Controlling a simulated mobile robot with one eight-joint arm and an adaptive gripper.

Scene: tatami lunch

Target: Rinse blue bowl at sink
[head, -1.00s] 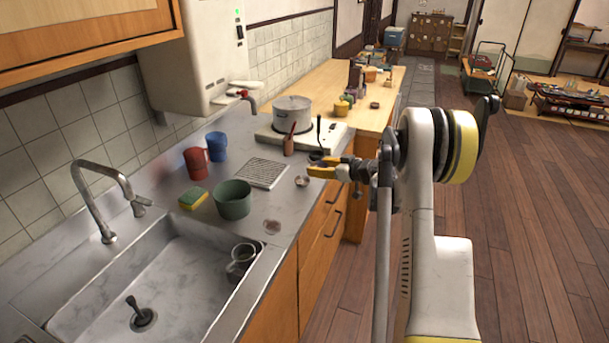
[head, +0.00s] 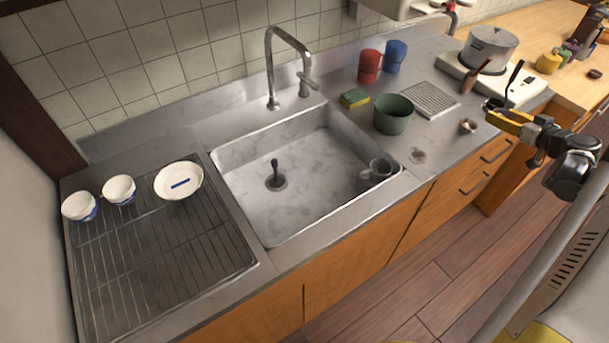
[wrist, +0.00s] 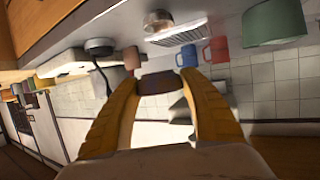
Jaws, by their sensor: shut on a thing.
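Two small bowls, white inside with blue on the outside, stand on the drying rack at the left of the head view: the left bowl (head: 78,207) and the right bowl (head: 119,190). I cannot tell which is the blue bowl. The sink (head: 320,165) is in the middle, with a curved tap (head: 285,32) behind it. A grey mug (head: 377,170) sits in the sink's right corner. My gripper (head: 493,119) is at the far right, well away from the bowls. In the wrist view its fingers are shut on a small dark block (wrist: 158,83).
The rack (head: 165,270) also holds a white dish (head: 172,190). Right of the sink stand a sponge (head: 354,97), a green pot (head: 393,121), red mug (head: 369,68), blue mug (head: 396,50), and a steel pot (head: 490,48). Floor before the cabinets is clear.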

